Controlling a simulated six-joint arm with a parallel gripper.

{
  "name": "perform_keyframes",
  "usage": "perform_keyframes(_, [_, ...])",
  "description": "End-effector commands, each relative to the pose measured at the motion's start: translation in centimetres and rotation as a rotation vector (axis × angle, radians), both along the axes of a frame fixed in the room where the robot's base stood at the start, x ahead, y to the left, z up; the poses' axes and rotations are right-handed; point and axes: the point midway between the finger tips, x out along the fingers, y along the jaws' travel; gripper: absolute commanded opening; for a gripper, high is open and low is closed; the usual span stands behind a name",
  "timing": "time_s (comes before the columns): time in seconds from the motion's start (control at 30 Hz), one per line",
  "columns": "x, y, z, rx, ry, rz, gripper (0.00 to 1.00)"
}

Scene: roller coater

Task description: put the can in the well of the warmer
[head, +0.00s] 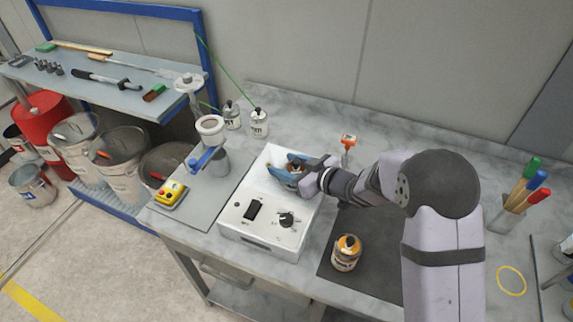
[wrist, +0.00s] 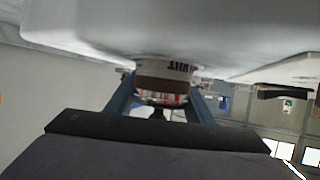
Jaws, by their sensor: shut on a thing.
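The white warmer (head: 235,218) stands on the bench, with a black switch and a knob on its front panel. My gripper (head: 292,170) is over the rear part of the warmer, where the well is. Its blue fingers are shut on the can (wrist: 165,84), which shows a white label with dark lettering, a brown band and a metal rim in the wrist view. The can's far end meets the white warmer body (wrist: 90,30) there. How deep it sits in the well is hidden. In the head view the fingers mostly cover the can.
An orange can (head: 346,254) stands on the dark mat (head: 375,270) right of the warmer. A yellow control box (head: 170,193) and a stand with a cup (head: 210,128) are to the left. Two bottles (head: 258,122) and an orange-topped tool (head: 348,142) stand behind.

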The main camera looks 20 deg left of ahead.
Motion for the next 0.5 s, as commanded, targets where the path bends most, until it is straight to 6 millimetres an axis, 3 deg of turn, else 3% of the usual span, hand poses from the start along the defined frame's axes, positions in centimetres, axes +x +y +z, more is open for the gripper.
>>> perform_keyframes(0.07, [0.03,0.02,-0.22,0.002,-0.001,0.000,0.20])
perform_keyframes(0.1, [0.00,0.00,-0.34,0.000,0.000,0.000,0.50])
perform_keyframes(0.17, [0.00,0.00,-0.25,0.000,0.000,0.000,0.65])
perform_keyframes(0.5, [0.00,0.00,-0.10,0.000,0.000,0.000,0.67])
